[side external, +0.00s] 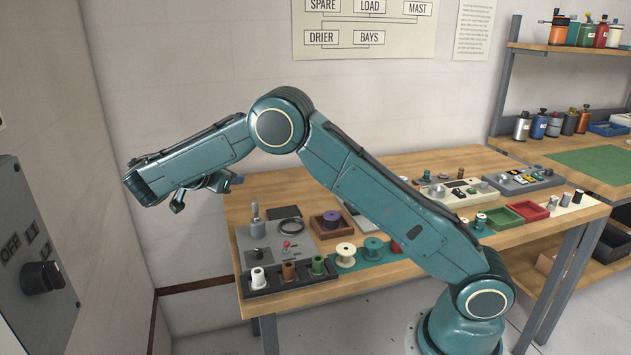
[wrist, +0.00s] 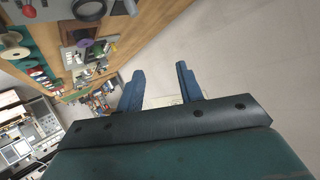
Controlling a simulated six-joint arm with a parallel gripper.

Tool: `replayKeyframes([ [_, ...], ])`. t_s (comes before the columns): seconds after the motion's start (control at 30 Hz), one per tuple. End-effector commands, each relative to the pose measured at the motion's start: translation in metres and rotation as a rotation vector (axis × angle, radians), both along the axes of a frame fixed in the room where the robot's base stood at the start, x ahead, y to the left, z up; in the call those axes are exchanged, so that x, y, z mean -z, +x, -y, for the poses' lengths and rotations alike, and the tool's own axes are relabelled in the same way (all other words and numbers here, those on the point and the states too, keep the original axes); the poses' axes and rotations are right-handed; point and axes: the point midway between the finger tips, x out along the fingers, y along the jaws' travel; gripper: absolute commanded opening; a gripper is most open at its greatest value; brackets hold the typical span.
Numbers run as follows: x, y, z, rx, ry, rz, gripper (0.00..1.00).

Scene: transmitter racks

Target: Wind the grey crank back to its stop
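A grey panel (side external: 270,270) lies at the left end of the wooden bench. A grey upright handle (side external: 256,226) stands at its back left and looks like the grey crank, though its arm and stop cannot be made out. A dark round knob (side external: 258,254) and a small red-tipped lever (side external: 286,245) are also on the panel. My gripper (side external: 208,190) is in the air to the left of the panel and above it, touching nothing. In the wrist view its two blue fingers (wrist: 160,72) are spread apart with nothing between them.
A black rack (side external: 290,283) with several spools runs along the panel's front. A brown tray (side external: 327,224) and loose spools lie to its right. A wall switch box (side external: 20,240) with a black rotary knob is at far left. Air around my gripper is clear.

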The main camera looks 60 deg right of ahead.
Motion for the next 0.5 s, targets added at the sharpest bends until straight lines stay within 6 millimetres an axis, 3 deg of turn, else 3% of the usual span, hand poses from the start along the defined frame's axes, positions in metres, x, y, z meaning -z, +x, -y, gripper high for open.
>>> replayKeyframes([
  [0.5, 0.044, -0.037, -0.045, -0.042, -0.055, -0.140, 0.37],
])
